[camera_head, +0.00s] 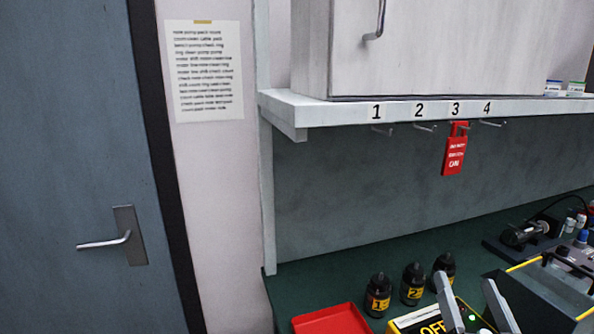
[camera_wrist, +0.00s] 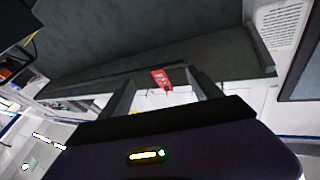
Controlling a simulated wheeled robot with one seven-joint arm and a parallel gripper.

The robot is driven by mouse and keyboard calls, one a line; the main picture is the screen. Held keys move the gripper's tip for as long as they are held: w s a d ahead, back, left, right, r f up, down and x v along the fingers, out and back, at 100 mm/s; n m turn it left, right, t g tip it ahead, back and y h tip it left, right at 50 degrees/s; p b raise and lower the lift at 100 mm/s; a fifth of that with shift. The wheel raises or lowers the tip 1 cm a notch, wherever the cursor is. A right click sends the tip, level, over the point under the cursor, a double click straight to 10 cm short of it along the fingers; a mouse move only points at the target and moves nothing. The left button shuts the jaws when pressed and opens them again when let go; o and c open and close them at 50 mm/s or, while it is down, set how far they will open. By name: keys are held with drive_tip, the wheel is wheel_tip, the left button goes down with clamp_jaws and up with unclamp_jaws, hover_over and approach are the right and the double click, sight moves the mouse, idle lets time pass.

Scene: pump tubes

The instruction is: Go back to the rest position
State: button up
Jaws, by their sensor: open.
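My gripper (camera_head: 466,280) shows at the bottom right of the head view, its two grey fingers apart with nothing between them. In the wrist view my gripper (camera_wrist: 163,82) also has its fingers spread and empty. A red tag (camera_head: 454,155) hangs from the hook under number 3 on the white shelf (camera_head: 330,110). The tag (camera_wrist: 161,78) shows in the wrist view beyond the fingers, in the gap between them and apart from them.
Black numbered bottles (camera_head: 378,295) and a red tray (camera_head: 331,320) stand on the green bench (camera_head: 350,265). A yellow device with an "OFF" label (camera_head: 430,326) is behind the fingers. A grey box (camera_head: 535,300) stands at right. A blue door (camera_head: 65,170) is at left.

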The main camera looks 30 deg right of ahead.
drive_tip(key=s+a+f+n+g+y, duration=0.1)
drive_tip(key=s+a+f+n+y, duration=0.4)
drive_tip(key=a, duration=0.8)
drive_tip(key=s+a+f+n+g+y, duration=0.1)
drive_tip(key=s+a+f+n+y, duration=0.4)
drive_tip(key=s+a+f, duration=0.6)
drive_tip(key=a+y, duration=0.1)
drive_tip(key=y, duration=0.1)
drive_tip(key=shift+s+a+f+y, duration=0.25)
drive_tip(key=shift+a+f+y, duration=0.05)
drive_tip(key=shift+a+y, duration=0.1)
idle(0.4)
